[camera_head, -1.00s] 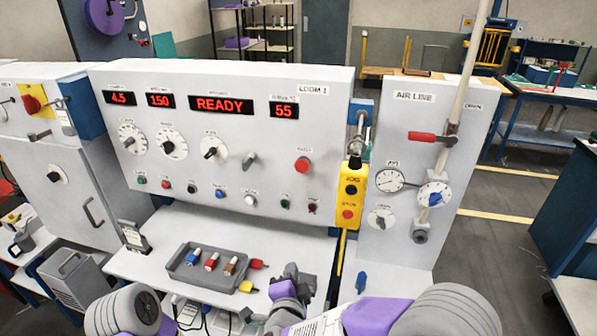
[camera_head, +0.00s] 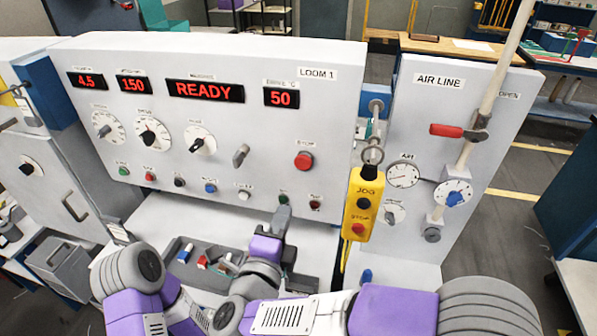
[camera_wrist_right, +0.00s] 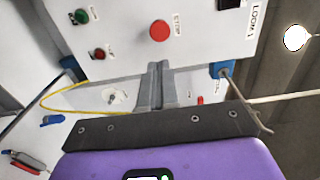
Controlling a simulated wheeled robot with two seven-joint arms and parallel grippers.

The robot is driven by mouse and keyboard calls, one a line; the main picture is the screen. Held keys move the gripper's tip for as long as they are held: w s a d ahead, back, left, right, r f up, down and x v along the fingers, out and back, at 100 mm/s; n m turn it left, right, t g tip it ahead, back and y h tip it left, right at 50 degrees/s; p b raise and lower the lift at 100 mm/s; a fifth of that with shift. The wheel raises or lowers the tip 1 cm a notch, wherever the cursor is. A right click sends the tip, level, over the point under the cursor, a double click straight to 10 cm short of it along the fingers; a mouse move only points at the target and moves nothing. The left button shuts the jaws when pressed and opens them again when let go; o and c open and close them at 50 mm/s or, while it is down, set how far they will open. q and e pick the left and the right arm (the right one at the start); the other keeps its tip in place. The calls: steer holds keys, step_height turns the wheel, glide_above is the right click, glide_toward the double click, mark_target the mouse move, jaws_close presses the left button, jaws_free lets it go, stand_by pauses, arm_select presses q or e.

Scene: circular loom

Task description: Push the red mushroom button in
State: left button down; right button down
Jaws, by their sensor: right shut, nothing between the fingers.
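The red mushroom button (camera_head: 303,161) sits on the white front panel of the loom, right of centre and below the LOOM 1 label. It stands out from the panel. In the right wrist view the red button (camera_wrist_right: 159,30) lies just beyond the fingertips, with a gap in the picture. My right gripper (camera_head: 283,203) is shut and empty, its fingers pointing at the panel below and slightly left of the button. The same shut fingers (camera_wrist_right: 156,70) show in the right wrist view. My left arm shows at the lower left, but its gripper cannot be seen.
A row of small buttons runs along the panel's lower edge, with a green one (camera_head: 283,198) near my right fingers. A yellow pendant (camera_head: 360,204) hangs right of the panel. A grey tray (camera_head: 178,245) with connectors lies on the shelf. The air line panel (camera_head: 420,130) stands right.

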mark_target(302, 164)
steer(key=shift+w, duration=0.1)
steer(key=p+x, duration=0.2)
steer(key=x, duration=1.2)
